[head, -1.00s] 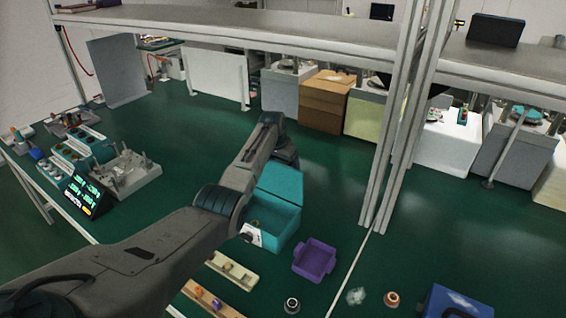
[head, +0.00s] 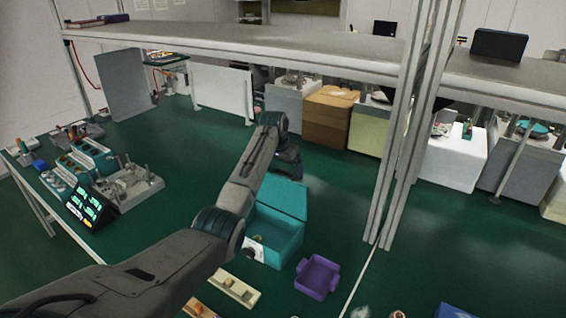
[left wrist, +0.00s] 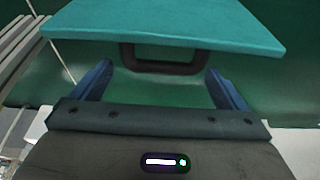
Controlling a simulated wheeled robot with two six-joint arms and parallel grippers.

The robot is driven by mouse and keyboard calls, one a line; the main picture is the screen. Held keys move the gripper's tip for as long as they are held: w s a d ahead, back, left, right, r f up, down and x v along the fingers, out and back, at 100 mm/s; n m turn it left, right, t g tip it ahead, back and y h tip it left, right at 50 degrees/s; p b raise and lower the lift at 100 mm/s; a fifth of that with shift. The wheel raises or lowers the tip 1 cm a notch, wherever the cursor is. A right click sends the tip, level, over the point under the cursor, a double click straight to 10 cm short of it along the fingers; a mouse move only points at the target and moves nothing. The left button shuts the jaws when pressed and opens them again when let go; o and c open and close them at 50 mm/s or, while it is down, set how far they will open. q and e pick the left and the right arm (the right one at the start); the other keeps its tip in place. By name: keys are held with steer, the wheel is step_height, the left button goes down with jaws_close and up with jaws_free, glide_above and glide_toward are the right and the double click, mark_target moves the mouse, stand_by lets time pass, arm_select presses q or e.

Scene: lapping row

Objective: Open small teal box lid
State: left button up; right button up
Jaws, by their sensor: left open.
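The small teal box (head: 275,243) stands on the green floor surface near the middle of the head view. Its lid (head: 284,195) is raised at the back, so the inside shows, with a small ring-like thing in it. My left gripper (head: 290,166) is just behind and above the lid's top edge, partly hidden by my arm. In the left wrist view the teal lid (left wrist: 165,24) spans the top, with a dark handle (left wrist: 165,67) below its edge. The open blue fingers of my left gripper (left wrist: 160,76) stand either side of the handle, apart from it. My right gripper is out of view.
A purple bin (head: 317,277) is right of the box, and a cream tray (head: 235,289) is in front. A metal post (head: 393,150) rises at right, holding a long shelf (head: 230,40). A fixture (head: 130,186) and a lit display (head: 88,204) are at left. Floor behind the box is clear.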

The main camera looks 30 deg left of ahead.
arm_select(q)
steer(key=shift+b+v, duration=0.45)
steer(key=shift+v, duration=1.85)
steer(key=shift+s+d+f, duration=0.1)
steer(key=shift+f, duration=0.05)
